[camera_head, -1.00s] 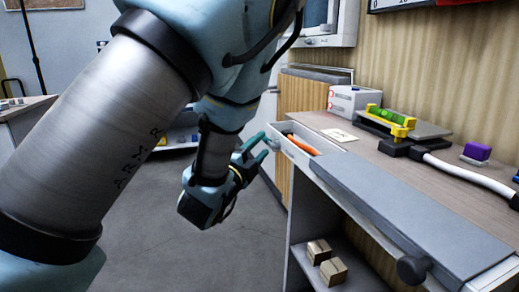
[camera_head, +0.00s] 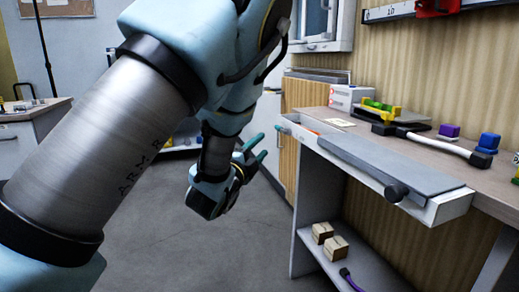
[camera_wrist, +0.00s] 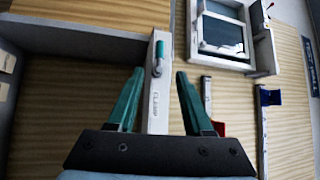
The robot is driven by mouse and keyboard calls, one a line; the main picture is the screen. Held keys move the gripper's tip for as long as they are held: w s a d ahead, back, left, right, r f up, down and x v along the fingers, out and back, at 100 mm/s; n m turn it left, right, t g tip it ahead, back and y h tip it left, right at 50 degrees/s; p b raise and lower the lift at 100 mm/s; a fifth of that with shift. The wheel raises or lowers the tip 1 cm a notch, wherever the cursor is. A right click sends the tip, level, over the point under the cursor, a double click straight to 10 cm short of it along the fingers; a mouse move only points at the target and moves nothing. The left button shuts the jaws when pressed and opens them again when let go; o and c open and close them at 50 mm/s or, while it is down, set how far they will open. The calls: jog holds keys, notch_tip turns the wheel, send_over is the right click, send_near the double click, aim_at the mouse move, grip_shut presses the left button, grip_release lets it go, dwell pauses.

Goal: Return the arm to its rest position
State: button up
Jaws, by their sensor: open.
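My gripper (camera_head: 257,150) is in the middle of the head view, at the end of my arm and left of the workbench drawer (camera_head: 440,208). Its teal fingers are apart, and nothing shows between them. In the wrist view my gripper (camera_wrist: 158,78) has both fingers spread and empty. A white strip marked "CLAMP" (camera_wrist: 156,105), with a teal-handled tool (camera_wrist: 159,58) on it, shows beyond the fingers. I cannot tell how far off it is.
The drawer is pulled out from the workbench (camera_head: 370,125), with a grey panel over much of it. Small boxes (camera_head: 335,248) sit on the shelf below. The floor (camera_head: 160,235) is clear.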

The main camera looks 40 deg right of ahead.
dwell(0.3)
jog(key=w+a+f+n+t+y, duration=0.25)
jog(key=w+a+n+y, duration=0.3)
jog(key=w+a, duration=0.3)
jog(key=w+a+f+n+t+y, duration=0.1)
jog(key=w+a+f+n+y, duration=0.25)
jog(key=w+a+n, duration=0.45)
jog(key=s+a+f+n+g+y, duration=0.2)
jog(key=a+n+y, duration=0.25)
jog(key=a, duration=0.75)
jog(key=s+a+f+n+g+y, duration=0.25)
jog(key=a+n, duration=0.25)
jog(key=a, duration=0.7)
jog(key=s+a+n+g+y, duration=0.2)
jog(key=s+a+n+g, duration=0.35)
jog(key=s+a, duration=0.55)
notch_tip(320, 180, up, 23)
jog(key=p, duration=2.2)
jog(key=shift+s+r+t+p, duration=0.2)
jog(key=shift+t+p, duration=0.1)
jog(key=shift+t, duration=0.05)
jog(key=shift+n, duration=0.25)
